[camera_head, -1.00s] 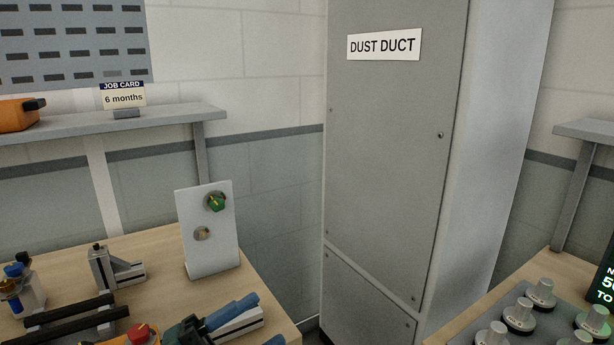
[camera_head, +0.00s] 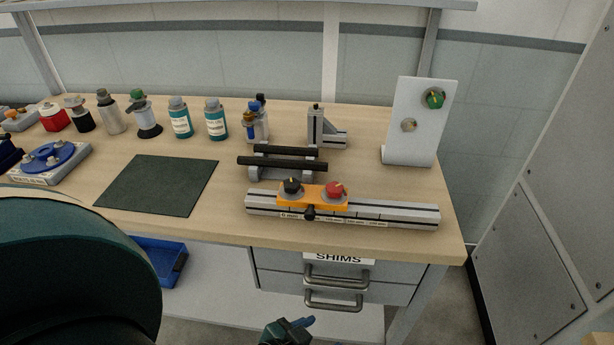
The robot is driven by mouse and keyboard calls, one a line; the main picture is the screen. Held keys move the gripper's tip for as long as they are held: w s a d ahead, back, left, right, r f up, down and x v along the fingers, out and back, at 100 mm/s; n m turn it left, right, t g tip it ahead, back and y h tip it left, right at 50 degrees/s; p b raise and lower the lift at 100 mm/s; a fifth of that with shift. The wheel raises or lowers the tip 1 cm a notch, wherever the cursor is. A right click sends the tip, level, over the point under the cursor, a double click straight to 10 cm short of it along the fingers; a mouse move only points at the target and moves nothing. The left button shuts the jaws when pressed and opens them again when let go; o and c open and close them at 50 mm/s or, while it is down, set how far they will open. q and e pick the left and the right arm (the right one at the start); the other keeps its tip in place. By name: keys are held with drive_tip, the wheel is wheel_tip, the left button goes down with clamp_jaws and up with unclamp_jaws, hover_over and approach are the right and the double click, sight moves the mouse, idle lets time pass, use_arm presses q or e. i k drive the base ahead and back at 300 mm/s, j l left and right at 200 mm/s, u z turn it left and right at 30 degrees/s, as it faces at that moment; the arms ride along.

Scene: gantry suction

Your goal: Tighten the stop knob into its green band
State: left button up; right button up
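An orange carriage (camera_head: 322,197) sits on a grey slotted rail (camera_head: 395,213) along the bench's front edge. It carries a black knob (camera_head: 292,186) and a red knob (camera_head: 335,189) on top, and a dark knob (camera_head: 309,213) on its front face. I cannot tell which is the stop knob, and no green band can be made out on the carriage. A white upright plate (camera_head: 405,107) at the back right bears a green knob (camera_head: 434,98) and a small metallic one. My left gripper (camera_head: 301,325) is low at the bottom edge, apart from the rail and mostly cut off. My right gripper is not in view.
Black bars on a grey stand (camera_head: 283,163) lie just behind the rail. Several bottles (camera_head: 180,118) line the bench's back. A dark mat (camera_head: 160,185) is bare. Drawers marked SHIMS (camera_head: 338,258) are under the bench. My arm covers the lower left.

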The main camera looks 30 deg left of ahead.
sight(290, 185)
drive_tip(key=u, duration=1)
